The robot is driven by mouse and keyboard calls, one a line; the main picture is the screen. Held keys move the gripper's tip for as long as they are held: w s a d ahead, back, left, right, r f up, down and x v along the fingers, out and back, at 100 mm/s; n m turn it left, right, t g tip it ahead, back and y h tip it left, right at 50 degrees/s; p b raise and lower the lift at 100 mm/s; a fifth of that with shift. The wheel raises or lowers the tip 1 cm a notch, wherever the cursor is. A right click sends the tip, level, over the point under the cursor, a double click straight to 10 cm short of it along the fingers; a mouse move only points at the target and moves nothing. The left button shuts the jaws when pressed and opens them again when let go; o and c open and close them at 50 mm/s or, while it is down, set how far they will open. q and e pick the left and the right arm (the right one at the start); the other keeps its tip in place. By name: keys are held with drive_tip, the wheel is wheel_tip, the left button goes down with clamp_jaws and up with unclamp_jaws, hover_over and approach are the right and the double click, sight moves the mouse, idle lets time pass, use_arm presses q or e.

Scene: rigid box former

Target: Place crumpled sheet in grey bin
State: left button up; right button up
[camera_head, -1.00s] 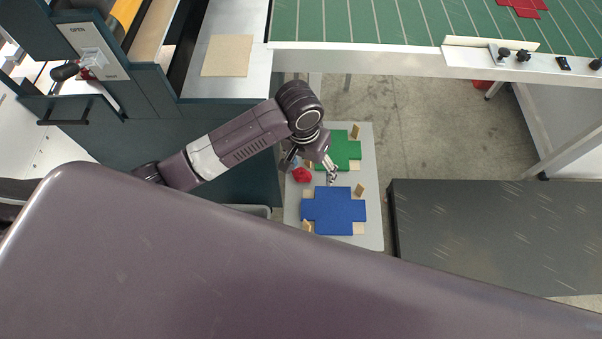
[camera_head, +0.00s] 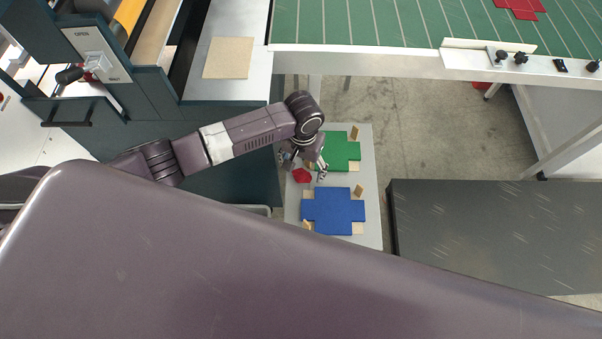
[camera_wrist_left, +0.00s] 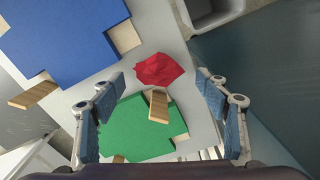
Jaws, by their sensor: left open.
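The crumpled sheet is a red wad (camera_head: 302,175) on a light grey table top, beside a green cross-shaped sheet. It also shows in the left wrist view (camera_wrist_left: 160,69), ahead of my fingertips and between their lines. My left gripper (camera_head: 304,167) is open and empty, with its blue-padded fingers (camera_wrist_left: 161,86) spread wide. It hovers close to the red wad; I cannot tell its exact height above it. The grey bin shows as a rim (camera_head: 262,210) left of the table, partly covered by my body, and at the top of the left wrist view (camera_wrist_left: 217,20). My right gripper is not in view.
The table top (camera_head: 374,150) carries a green cross-shaped sheet (camera_head: 342,152), a blue one (camera_head: 334,208) and several small wooden blocks (camera_head: 358,191). A dark teal machine (camera_head: 220,150) stands at left. A dark grey surface (camera_head: 490,235) lies to the right.

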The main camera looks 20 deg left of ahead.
use_arm(q)
drive_tip(key=c, duration=0.9)
